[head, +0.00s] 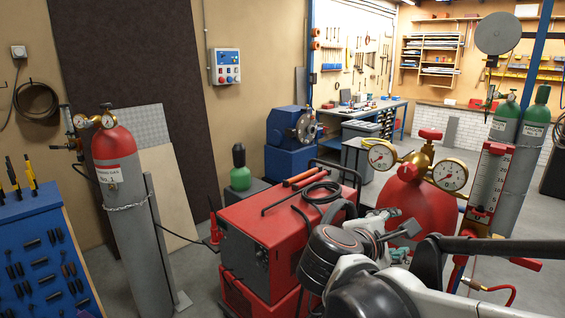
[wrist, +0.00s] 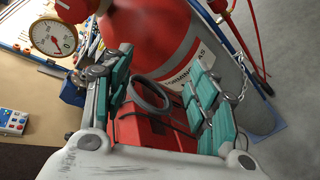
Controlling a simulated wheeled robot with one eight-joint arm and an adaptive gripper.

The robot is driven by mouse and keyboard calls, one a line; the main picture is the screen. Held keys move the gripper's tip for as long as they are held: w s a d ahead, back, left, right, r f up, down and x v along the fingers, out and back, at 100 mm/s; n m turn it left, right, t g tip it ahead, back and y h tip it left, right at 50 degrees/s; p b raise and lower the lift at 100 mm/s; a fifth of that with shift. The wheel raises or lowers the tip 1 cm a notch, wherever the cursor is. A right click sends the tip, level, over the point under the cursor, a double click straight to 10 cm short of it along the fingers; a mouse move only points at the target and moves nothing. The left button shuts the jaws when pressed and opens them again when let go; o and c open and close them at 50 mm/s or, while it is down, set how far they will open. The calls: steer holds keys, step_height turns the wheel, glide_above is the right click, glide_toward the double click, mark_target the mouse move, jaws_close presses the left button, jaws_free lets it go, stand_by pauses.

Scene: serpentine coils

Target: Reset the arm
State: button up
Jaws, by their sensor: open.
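My gripper (head: 399,232) is stretched out over the right side of the red welding machine (head: 262,230), in front of a red-topped gas cylinder (head: 408,203). In the wrist view my gripper (wrist: 160,82) shows two teal-padded fingers spread apart with nothing held between them. Beyond the fingers lie the red machine (wrist: 150,130) and a coiled dark cable. The red cylinder (wrist: 155,28) with its label fills the upper middle of that view. My arm hides part of the machine and the lower cylinder in the head view.
Pressure gauges (head: 450,176) and a flow meter (head: 490,175) stand close to the right of my gripper. A grey cylinder with a red top (head: 118,170) and a blue tool rack (head: 42,260) stand at left. Open floor lies between that cylinder and the machine.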

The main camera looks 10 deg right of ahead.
steer(key=s+a+f+m+y+b, duration=0.3)
steer(key=f+m+b, duration=0.1)
steer(key=f, duration=0.4)
steer(key=s+a+f+m+g+y+b, duration=0.1)
steer(key=s+a+f+m+y+b, duration=0.2)
steer(key=f, duration=0.6)
steer(key=s+a+f+m+y+b, duration=0.3)
steer(key=s+f+m+y+b, duration=0.1)
steer(key=f, duration=0.5)
steer(key=s+m+b, duration=0.1)
steer(key=m+b, duration=0.1)
steer(key=b, duration=0.1)
steer(key=shift+s+f+m+g+y, duration=0.2)
steer(key=shift+s+m+g+y, duration=0.1)
steer(key=shift+g+y, duration=0.1)
